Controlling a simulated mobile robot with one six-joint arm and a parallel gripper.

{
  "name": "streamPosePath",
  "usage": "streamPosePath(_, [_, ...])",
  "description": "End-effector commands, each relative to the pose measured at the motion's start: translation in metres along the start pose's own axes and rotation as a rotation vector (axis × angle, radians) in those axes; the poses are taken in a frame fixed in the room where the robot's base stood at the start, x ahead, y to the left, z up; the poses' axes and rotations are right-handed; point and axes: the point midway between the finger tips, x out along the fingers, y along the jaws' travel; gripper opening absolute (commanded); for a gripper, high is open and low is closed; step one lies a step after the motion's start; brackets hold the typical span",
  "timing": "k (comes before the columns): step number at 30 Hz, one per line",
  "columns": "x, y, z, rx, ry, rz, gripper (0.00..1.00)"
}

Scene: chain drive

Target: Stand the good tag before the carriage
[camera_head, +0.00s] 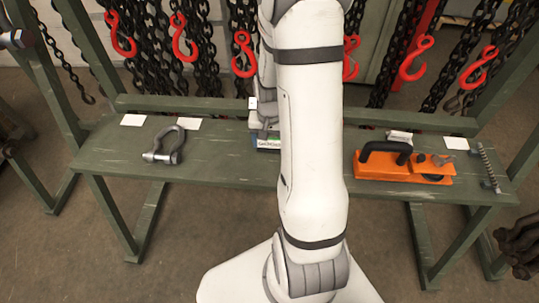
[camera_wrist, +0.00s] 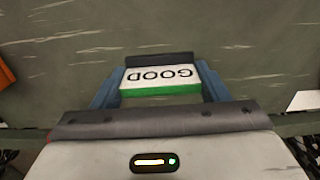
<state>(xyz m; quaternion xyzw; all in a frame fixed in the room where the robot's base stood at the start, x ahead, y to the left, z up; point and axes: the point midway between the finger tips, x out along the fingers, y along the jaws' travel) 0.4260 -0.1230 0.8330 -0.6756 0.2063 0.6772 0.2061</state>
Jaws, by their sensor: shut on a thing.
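The good tag (camera_wrist: 160,78), a white block with a green edge and the word GOOD, is between the two fingers of my gripper (camera_wrist: 160,88) in the wrist view. The gripper is shut on it; the word reads upside down there. In the head view the tag (camera_head: 269,143) shows just left of my arm, over the bench; whether it touches the bench I cannot tell. An orange device with a black handle (camera_head: 403,166), which may be the carriage, sits on the bench to the right. My arm hides the middle of the bench.
Chains with red hooks (camera_head: 184,38) hang behind. Bare bench lies right of the shackle.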

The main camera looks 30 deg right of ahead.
Motion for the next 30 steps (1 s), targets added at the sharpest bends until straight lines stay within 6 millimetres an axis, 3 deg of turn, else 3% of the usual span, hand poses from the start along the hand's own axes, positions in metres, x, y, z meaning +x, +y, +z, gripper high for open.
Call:
streamPosePath(13, [0.052, 0.000, 0.000, -0.001, -0.002, 0.000, 0.46])
streamPosePath(27, [0.062, 0.000, -0.001, 0.000, 0.001, 0.000, 0.46])
streamPosePath(28, [0.060, 0.000, -0.001, 0.000, 0.002, 0.000, 0.70])
streamPosePath(30, [0.060, 0.000, -0.001, 0.000, 0.001, 0.000, 0.76])
